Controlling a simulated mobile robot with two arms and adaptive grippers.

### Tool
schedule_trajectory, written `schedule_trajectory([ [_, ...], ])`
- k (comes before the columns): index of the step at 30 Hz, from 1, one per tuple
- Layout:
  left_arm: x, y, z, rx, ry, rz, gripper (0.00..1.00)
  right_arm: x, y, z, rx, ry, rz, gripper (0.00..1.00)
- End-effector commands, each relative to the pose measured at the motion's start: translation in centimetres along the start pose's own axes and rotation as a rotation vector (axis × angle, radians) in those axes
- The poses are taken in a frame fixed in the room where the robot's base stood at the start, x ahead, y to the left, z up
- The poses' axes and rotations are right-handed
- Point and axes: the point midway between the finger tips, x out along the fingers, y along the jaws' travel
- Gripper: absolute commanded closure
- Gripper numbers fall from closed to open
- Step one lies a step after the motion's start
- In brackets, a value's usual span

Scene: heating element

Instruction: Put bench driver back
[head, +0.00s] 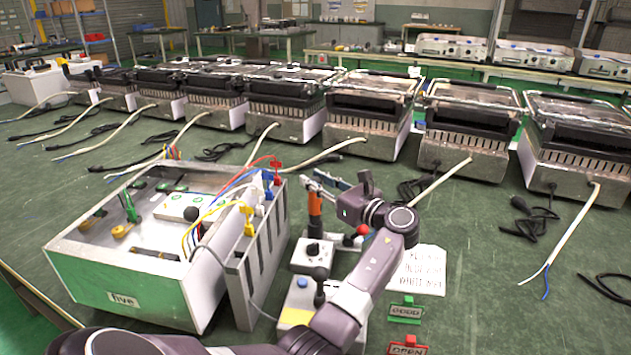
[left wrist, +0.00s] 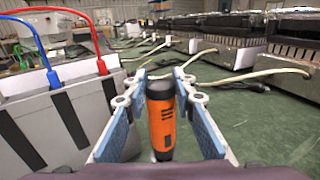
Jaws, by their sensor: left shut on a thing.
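The bench driver has an orange body and a dark top. In the head view the bench driver (head: 315,207) stands roughly upright, just right of the metal test box. My left gripper (head: 328,184) is shut on it, its arm curving up from the bottom of the picture. In the left wrist view the driver (left wrist: 161,122) sits between the blue finger pads of my left gripper (left wrist: 160,95). My right gripper is not in view.
The open test box (head: 130,290) labelled "five", with coloured leads, stands at the left. A grey control box (head: 308,262) with a black knob lies below the driver. A handwritten sheet (head: 425,272) and a green sign (head: 405,310) lie right.

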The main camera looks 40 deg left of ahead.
Motion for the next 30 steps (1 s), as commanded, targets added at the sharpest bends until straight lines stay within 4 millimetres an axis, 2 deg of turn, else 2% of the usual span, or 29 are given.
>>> schedule_trajectory([
  [6, 0.0, 0.0, -0.4, 0.0, -0.003, 0.0, 1.0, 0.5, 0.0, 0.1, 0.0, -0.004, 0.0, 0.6],
  [7, 0.0, 0.0, -0.5, 0.001, 0.0, 0.0, 0.73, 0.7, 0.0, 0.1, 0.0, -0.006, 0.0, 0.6],
  [11, 0.0, 0.0, -0.5, 0.001, 0.0, 0.0, 0.59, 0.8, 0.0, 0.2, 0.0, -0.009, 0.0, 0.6],
  [23, 0.0, 0.0, -0.1, -0.002, 0.0, 0.0, 0.59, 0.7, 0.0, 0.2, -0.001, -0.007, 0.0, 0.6],
  [25, -1.0, -0.1, 0.1, 0.002, 0.002, -0.003, 0.59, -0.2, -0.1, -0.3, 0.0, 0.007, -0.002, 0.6],
  [30, -4.7, -0.1, 0.1, 0.001, 0.002, -0.004, 0.59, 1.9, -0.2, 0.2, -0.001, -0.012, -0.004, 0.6],
])
